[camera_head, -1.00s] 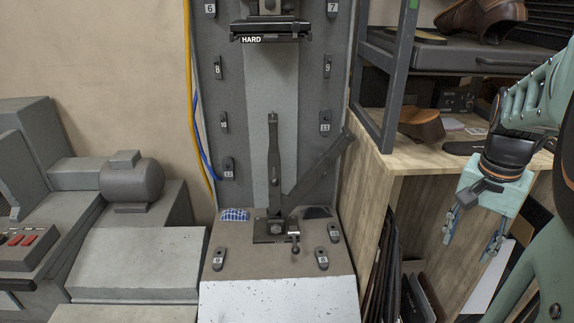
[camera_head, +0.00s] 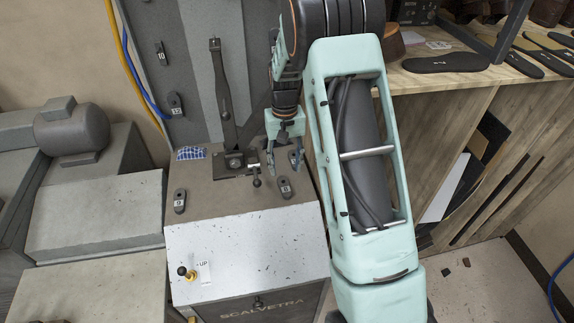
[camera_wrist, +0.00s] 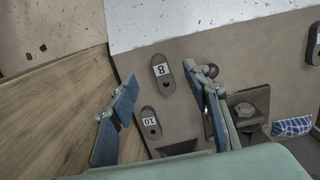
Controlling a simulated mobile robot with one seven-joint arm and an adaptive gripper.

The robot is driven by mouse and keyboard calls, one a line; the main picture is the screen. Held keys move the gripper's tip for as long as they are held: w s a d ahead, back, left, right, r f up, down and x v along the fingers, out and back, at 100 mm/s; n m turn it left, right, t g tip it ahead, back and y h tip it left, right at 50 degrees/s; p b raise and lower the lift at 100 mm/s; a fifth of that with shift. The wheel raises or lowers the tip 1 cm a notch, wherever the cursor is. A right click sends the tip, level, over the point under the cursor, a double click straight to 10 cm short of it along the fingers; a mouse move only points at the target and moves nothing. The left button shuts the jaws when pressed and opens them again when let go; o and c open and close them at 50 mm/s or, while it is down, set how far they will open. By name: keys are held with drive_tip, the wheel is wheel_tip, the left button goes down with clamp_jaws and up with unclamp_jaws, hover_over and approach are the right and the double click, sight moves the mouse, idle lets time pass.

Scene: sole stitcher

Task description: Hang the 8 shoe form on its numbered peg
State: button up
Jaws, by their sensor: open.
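The shoe form labelled 8 (camera_head: 285,187) is a small dark rounded piece lying on the brown deck of the machine. In the wrist view the 8 form (camera_wrist: 163,76) lies between the directions of my two fingertips, with its label upside down. My gripper (camera_head: 284,169) is open and empty, pointing down just behind and above the 8 form; its fingers also show in the wrist view (camera_wrist: 160,78). I cannot tell the exact gap above the deck. The place marked 8 on the upright panel is out of view now.
The 10 form (camera_wrist: 150,123) lies close to the 8 form, and the 9 form (camera_head: 180,200) lies to the left. A lever clamp (camera_head: 235,162) and a blue checked cloth (camera_head: 190,153) are nearby. The wooden bench (camera_head: 440,82) stands right. Panel marks 10 (camera_head: 161,54) and 12 (camera_head: 175,104) show.

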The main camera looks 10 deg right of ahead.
hover_over(285, 186)
drive_tip(key=shift+t, duration=0.4)
wheel_tip(285, 186, down, 5)
drive_tip(key=shift+r+b, duration=0.1)
drive_tip(key=shift+b, duration=0.25)
drive_tip(key=shift+s+f+b, duration=0.1)
drive_tip(key=shift+f+b, duration=2.65)
drive_tip(key=shift+f, duration=1.6)
drive_tip(key=shift+c, duration=0.4)
clamp_jaws()
drive_tip(key=shift+r, duration=0.2)
drive_tip(key=shift+r+p, duration=1.1)
drive_tip(key=shift+r, duration=0.8)
